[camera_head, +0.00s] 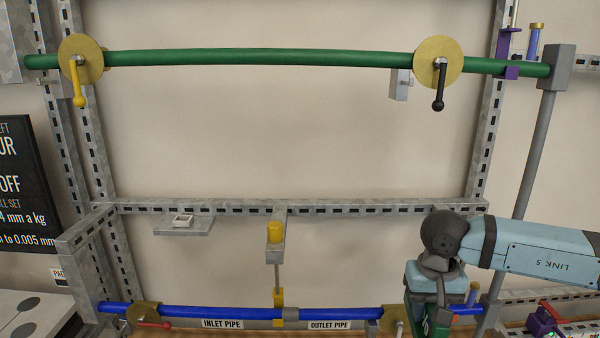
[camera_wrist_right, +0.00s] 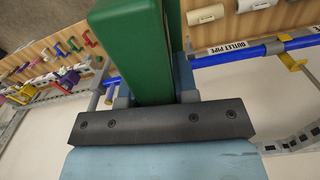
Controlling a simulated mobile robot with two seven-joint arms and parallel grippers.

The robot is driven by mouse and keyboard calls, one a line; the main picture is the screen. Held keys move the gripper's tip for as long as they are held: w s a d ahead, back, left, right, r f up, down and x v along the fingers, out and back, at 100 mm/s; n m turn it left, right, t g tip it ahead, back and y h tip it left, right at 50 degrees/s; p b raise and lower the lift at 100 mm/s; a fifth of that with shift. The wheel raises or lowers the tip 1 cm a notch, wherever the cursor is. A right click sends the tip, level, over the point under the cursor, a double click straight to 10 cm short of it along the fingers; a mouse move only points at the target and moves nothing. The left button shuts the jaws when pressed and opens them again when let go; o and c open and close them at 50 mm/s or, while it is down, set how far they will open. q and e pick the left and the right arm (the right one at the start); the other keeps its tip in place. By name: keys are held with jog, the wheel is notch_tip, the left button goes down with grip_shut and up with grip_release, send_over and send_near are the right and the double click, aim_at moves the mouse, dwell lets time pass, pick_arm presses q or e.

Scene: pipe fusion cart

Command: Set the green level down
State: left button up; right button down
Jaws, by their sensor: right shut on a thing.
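My right gripper (camera_head: 434,298) is at the lower right in the head view, in front of the blue outlet pipe. It is shut on the green level (camera_wrist_right: 135,50), which fills the upper middle of the right wrist view between the fingers. In the head view only a small green part of the level (camera_head: 440,316) shows at the bottom edge, and my wrist and the frame border hide the rest. My left gripper is not in view.
A blue pipe (camera_head: 220,312) runs along the bottom, with an outlet label (camera_head: 329,325). A green pipe (camera_head: 270,57) with two brass discs spans the top. A small bracket shelf (camera_head: 183,228) sits on the slotted rail. A wooden board (camera_wrist_right: 245,25) with several fittings shows in the wrist view.

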jog(key=shift+n, duration=0.7)
jog(key=f, duration=0.1)
jog(key=s+f, duration=0.2)
jog(key=shift+d+f, duration=0.25)
jog(key=shift+d, duration=0.05)
jog(key=shift+f, duration=0.1)
